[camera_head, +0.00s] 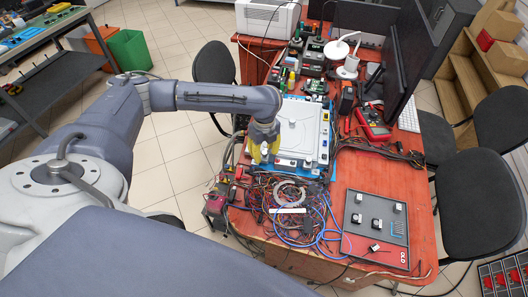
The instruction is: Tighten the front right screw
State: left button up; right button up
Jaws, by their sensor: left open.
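I cannot make out the front right screw at this size. My left gripper (261,158), with yellow parts around it, points down at the front left corner of the white unit. It is open, and nothing shows between its fingers. Whether it touches the unit is unclear. The gripper hides part of that corner. My right gripper is not in view.
A tangle of cables (290,205) lies in front of the unit. A dark panel labelled OLD (376,235) carries several small parts at front right. A red multimeter (373,124), a keyboard (409,116) and monitors stand right and behind. Chairs flank the table.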

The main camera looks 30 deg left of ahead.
aim_at(264, 152)
pick_arm(q)
notch_tip(264, 152, up, 12)
dwell(0.6)
dwell(0.4)
